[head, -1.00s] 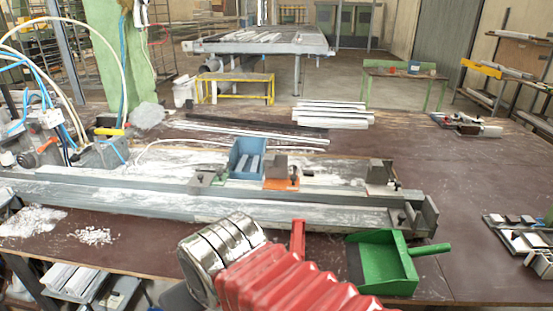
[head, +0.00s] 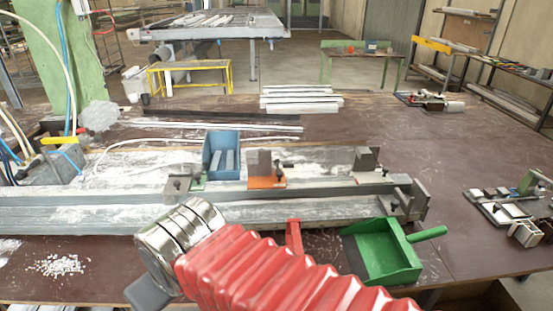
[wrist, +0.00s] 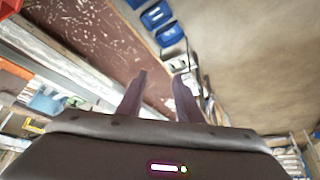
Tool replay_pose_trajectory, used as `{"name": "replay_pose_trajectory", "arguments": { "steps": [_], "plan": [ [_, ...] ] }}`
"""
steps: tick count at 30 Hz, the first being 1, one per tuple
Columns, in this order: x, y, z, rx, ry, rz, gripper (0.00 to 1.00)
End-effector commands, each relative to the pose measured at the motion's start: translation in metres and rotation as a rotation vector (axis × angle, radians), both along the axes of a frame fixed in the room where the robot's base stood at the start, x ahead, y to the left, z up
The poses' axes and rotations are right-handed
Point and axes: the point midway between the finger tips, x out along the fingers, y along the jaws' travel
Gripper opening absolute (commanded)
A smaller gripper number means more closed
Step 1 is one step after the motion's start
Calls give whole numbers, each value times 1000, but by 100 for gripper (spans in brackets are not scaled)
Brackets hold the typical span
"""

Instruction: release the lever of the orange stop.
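The orange stop (head: 266,183) sits on the long grey profile bed (head: 100,215), a dark brown block on an orange base. Its small dark lever (head: 281,172) shows at the right side of the block; I cannot tell whether it is clamped. A green-based stop (head: 183,185) stands to its left, and a grey stop (head: 366,163) to its right. In the wrist view my gripper (wrist: 157,88) has its two dark fingers apart with nothing between them. In the head view my red-sleeved arm hides the fingers, in front of the bed and apart from the stop.
A blue bin (head: 221,155) stands just left of the orange stop. A green dustpan (head: 383,252) lies in front of the bed's right end, beside a red upright piece (head: 293,236). White profiles (head: 300,99) lie behind.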

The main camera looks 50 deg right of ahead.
Motion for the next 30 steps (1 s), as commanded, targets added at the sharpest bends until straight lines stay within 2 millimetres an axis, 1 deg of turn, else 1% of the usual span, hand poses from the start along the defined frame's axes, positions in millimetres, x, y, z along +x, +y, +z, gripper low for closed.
{"name": "replay_pose_trajectory", "arguments": {
  "steps": [1,4,8,9,14,18,23,26,30],
  "plan": [
    [0,0,0,0,0,0,36],
    [3,-2,4,-1,1,-2,43],
    [15,-9,13,-4,10,-10,43],
    [20,-17,17,-6,15,-12,43],
    [49,-39,39,-13,34,-26,43],
    [78,-63,57,-18,51,-36,43],
    [109,-97,74,-22,69,-47,43],
    [128,-120,82,-21,79,-51,43],
    [152,-158,91,-21,92,-58,43]
  ]
}}
